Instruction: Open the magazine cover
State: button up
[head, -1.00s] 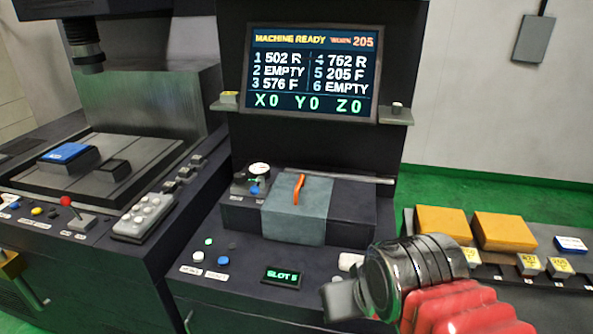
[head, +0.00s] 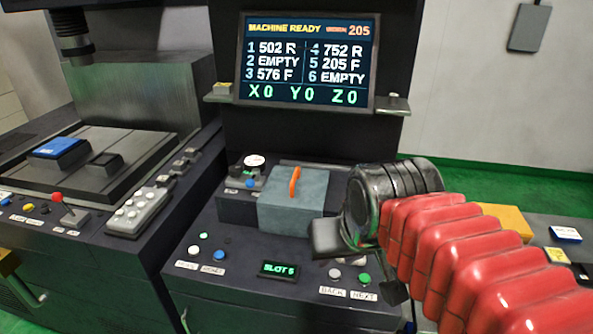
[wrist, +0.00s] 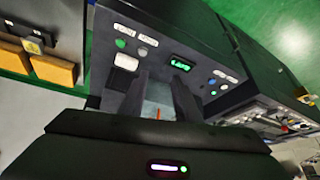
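The magazine cover (head: 292,214) is a blue-grey box lid on the machine's console, and it lies closed. Its orange handle (head: 295,182) stands up on top; a bit of orange also shows in the wrist view (wrist: 157,113). My gripper (head: 328,238) is at the right front of the cover, apart from the handle. In the wrist view my gripper (wrist: 161,92) has its two dark fingers spread, with the cover and handle seen through the gap. Nothing is held. My arm hides the right part of the magazine housing.
The screen (head: 307,62) reads MACHINE READY above the console. A gauge (head: 254,161) stands left of the cover. Buttons and a SLOT 5 display (head: 279,270) lie in front. Orange blocks (head: 507,219) sit at the right, partly behind my arm. The space above the cover is clear.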

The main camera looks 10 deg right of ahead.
aim_at(296, 174)
jog(key=w+r+m, duration=0.2)
jog(key=w, duration=1.4)
jog(key=w+r+m, duration=0.2)
jog(key=w+r, duration=0.1)
jog(key=w, duration=1.4)
jog(key=shift+d+r+g, duration=0.25)
jog(key=shift+d+g, duration=0.05)
jog(key=shift+d, duration=0.15)
jog(key=x, duration=1.4)
jog(key=shift+a, duration=0.2)
jog(key=shift+r, duration=0.1)
jog(key=shift+c, duration=0.3)
grip_shut()
